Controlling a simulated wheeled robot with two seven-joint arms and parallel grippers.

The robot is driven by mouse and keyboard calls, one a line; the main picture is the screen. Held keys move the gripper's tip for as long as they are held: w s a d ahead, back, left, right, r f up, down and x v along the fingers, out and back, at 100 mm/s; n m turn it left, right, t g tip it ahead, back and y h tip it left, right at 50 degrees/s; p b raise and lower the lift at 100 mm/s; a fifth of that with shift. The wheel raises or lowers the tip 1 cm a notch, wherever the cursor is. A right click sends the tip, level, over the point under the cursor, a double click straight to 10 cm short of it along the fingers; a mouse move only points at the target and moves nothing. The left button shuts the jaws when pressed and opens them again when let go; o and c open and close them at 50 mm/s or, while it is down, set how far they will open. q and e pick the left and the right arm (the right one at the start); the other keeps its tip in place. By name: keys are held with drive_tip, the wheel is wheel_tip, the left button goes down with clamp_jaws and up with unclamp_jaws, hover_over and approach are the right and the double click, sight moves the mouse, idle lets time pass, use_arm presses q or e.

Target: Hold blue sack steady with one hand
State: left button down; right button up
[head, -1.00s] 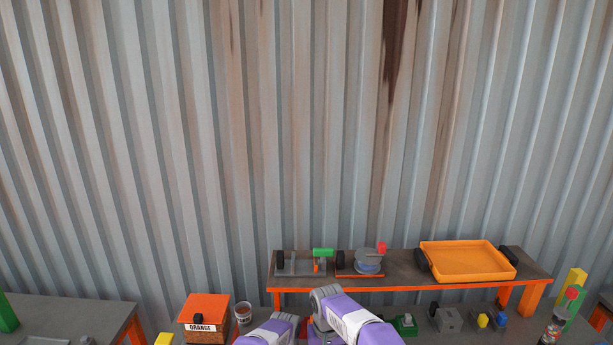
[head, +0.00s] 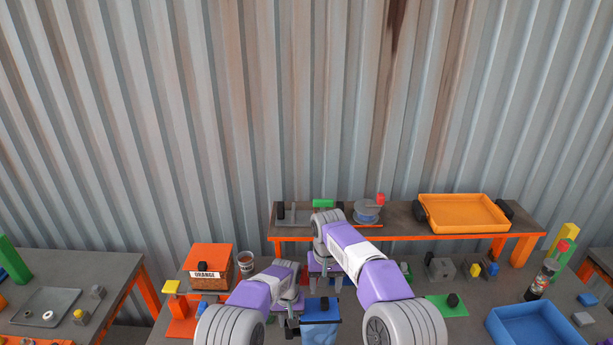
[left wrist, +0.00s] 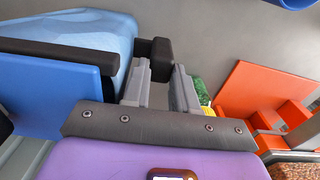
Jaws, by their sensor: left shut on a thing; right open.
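The blue sack (head: 320,312) stands at the front middle of the workbench, with a dark band near its top. In the left wrist view its light-blue side (left wrist: 75,25) shows at the upper left, with a black handle-like piece (left wrist: 155,58) at its edge. My left gripper (head: 294,305) is at the sack's left side; in the left wrist view its grey fingers (left wrist: 162,82) are at the black piece and shut on it. My right gripper (head: 325,284) is open, above and just behind the sack; my arm partly hides its fingers.
A raised shelf (head: 400,222) behind holds an orange tray (head: 463,198). A blue tray (head: 530,310), a bottle (head: 541,280) and small blocks lie at right.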

use_arm(q)
drive_tip(key=c, duration=0.8)
unclamp_jaws()
use_arm(e)
drive_tip(key=shift+r+p, duration=0.25)
drive_tip(key=shift+p, duration=0.05)
use_arm(q)
wheel_tip(320, 180, up, 18)
drive_tip(key=p, duration=0.5)
drive_tip(key=shift+r, duration=0.25)
use_arm(e)
wheel_tip(320, 180, up, 6)
drive_tip(key=shift+f, duration=0.25)
use_arm(q)
drive_tip(key=shift+f, duration=0.1)
use_arm(e)
drive_tip(key=shift+f, duration=0.1)
